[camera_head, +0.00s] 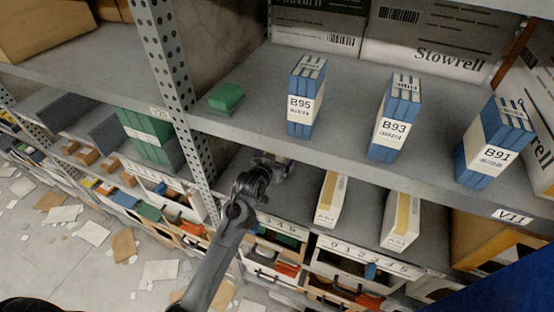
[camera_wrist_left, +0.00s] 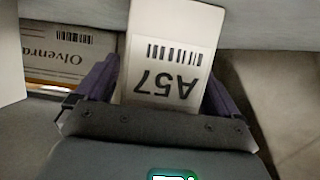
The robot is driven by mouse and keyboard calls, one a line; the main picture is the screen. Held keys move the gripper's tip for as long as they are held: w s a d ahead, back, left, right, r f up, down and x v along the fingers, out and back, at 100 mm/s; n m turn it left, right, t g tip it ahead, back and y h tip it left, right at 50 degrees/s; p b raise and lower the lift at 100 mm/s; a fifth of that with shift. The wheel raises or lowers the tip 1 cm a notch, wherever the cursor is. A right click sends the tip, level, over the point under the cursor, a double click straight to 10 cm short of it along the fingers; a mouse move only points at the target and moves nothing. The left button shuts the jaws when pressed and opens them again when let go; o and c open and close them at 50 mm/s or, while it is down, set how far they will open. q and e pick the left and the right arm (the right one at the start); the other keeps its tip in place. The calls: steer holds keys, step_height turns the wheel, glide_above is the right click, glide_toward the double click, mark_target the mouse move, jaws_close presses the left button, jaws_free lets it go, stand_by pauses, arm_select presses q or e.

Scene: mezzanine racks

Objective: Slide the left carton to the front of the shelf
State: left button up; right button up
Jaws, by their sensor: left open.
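In the left wrist view a white carton labelled A57 (camera_wrist_left: 172,52) stands between the two fingers of my left gripper (camera_wrist_left: 162,78). The fingers are open, one on each side of the carton; whether either touches it I cannot tell. In the head view my left gripper (camera_head: 282,166) reaches in under the front edge of the upper shelf, over the lower shelf (camera_head: 285,200). The upper shelf hides its fingertips and the A57 carton there. Two other white cartons with tan strips, a nearer-left one (camera_head: 331,200) and one to its right (camera_head: 402,220), stand on the lower shelf. My right gripper is not in view.
The upper shelf (camera_head: 350,165) hangs over the reach, holding blue-and-white boxes B95 (camera_head: 300,103), B93 (camera_head: 390,128) and B91 (camera_head: 490,150). A perforated upright (camera_head: 165,70) stands left of my arm. Drawers and bins (camera_head: 350,270) lie below.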

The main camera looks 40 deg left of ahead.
arm_select(q)
steer(key=shift+c, duration=0.2)
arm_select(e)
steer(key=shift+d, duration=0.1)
arm_select(q)
steer(key=c, duration=1.3)
steer(key=shift+s, duration=0.1)
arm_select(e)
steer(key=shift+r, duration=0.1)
